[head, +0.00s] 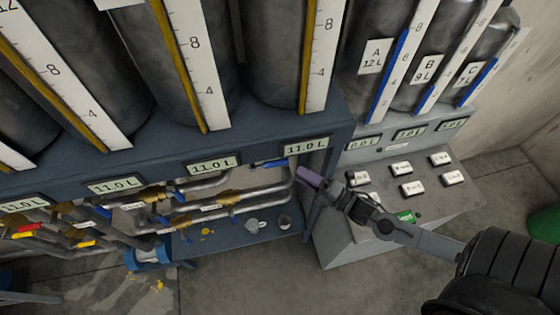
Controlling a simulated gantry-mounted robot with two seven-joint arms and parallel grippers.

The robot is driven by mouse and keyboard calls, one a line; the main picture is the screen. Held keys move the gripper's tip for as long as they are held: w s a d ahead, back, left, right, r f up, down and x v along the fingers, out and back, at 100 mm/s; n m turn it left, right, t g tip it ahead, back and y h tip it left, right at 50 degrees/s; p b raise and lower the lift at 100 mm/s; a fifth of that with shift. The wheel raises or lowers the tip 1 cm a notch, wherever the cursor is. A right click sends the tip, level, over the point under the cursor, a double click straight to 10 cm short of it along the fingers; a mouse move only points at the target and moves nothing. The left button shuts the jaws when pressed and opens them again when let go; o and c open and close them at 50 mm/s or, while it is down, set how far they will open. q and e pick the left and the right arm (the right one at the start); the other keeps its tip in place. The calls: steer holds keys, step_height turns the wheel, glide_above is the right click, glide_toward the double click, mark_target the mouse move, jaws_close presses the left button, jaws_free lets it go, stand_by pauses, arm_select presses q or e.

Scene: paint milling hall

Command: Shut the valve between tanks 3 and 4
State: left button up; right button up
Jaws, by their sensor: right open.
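Large grey tanks with white-and-yellow scales stand in a row on a dark blue bench. Displays below them read 11.0 L, among them the rightmost (306,146) and the one to its left (213,164). A valve's blue handle (268,163) lies roughly level along a pipe between these two displays. Tank numbers are mostly out of frame, so I cannot tell which valve is named. My right gripper (316,182) is open, with a purple fingertip just right of the pipe ends and apart from the blue handle. My left gripper is out of view.
More pipes with brass valves (152,194) and blue, red and yellow handles run left. A control desk (350,245) with white buttons and a green button (408,217) stands right, below tanks A, B and C. A blue flanged outlet (148,257) is low left; floor is stained.

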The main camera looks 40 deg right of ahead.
mark_target(280, 163)
steer(key=p+x, duration=0.1)
steer(key=x, duration=0.6)
steer(key=shift+w+r, duration=0.1)
steer(key=shift+w, duration=0.05)
steer(key=shift+w+a+p, duration=0.25)
steer(key=shift+w+p, duration=0.1)
steer(key=shift+w, duration=0.25)
jaws_close()
